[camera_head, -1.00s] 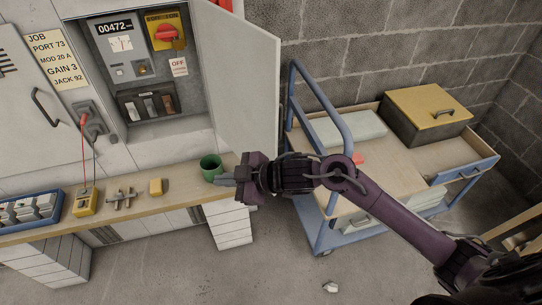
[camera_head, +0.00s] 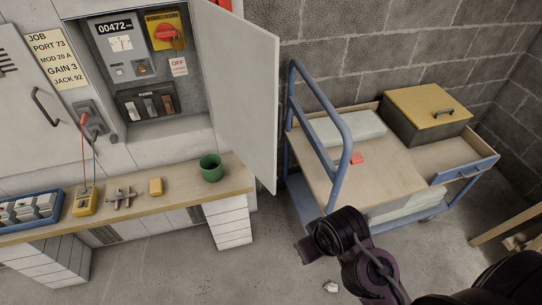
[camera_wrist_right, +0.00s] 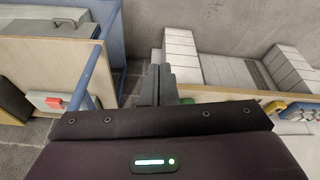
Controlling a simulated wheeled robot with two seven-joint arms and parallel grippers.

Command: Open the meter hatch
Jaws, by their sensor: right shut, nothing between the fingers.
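The meter hatch (camera_head: 245,100) is a pale grey door on the wall cabinet. In the head view it stands swung wide open to the right, with its edge over the bench end. Inside the cabinet (camera_head: 198,88) are a meter reading 00472 (camera_head: 116,28), a yellow panel with a red rotary switch (camera_head: 166,32), an OFF tag and a block of fuses (camera_head: 147,104). My right gripper (camera_wrist_right: 160,85) is shut and empty in the right wrist view. In the head view my right arm is at lower right, apart from the hatch. My left gripper is not in view.
A blue-framed cart (camera_head: 345,140) carrying a yellow-lidded box (camera_head: 427,110) stands right of the hatch. The floor between is mostly clear.

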